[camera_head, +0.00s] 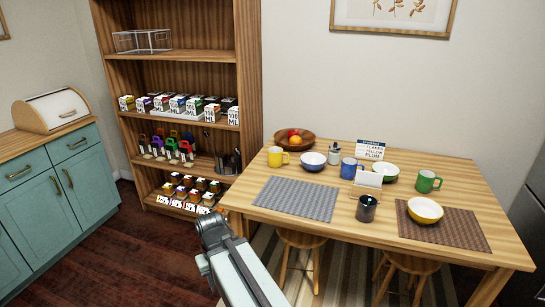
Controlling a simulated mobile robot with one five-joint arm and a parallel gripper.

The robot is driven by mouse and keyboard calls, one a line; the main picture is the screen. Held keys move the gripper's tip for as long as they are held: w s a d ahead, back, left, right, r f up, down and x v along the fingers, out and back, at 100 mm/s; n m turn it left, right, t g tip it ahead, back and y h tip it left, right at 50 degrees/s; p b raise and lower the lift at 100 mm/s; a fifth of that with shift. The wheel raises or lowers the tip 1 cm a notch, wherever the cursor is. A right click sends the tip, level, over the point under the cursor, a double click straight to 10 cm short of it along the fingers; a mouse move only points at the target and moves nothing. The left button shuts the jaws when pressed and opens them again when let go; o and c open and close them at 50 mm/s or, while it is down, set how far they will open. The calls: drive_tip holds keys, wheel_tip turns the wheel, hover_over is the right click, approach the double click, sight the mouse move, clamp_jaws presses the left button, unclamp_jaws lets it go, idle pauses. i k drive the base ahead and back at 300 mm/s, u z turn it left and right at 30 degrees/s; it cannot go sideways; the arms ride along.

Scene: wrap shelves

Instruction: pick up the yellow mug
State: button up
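The yellow mug (276,157) stands upright on the wooden table (350,240), near its back left corner.
A grey placemat (297,199) lies in front of the mug. A stocked shelf (249,80) stands behind left.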

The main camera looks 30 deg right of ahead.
sight(279, 157)
drive_tip(key=u, duration=0.05)
drive_tip(key=i, duration=1.95)
drive_tip(key=u, duration=0.55)
drive_tip(key=k, duration=0.85)
drive_tip(key=u, duration=0.15)
drive_tip(key=i, duration=0.95)
drive_tip(key=z, duration=0.1)
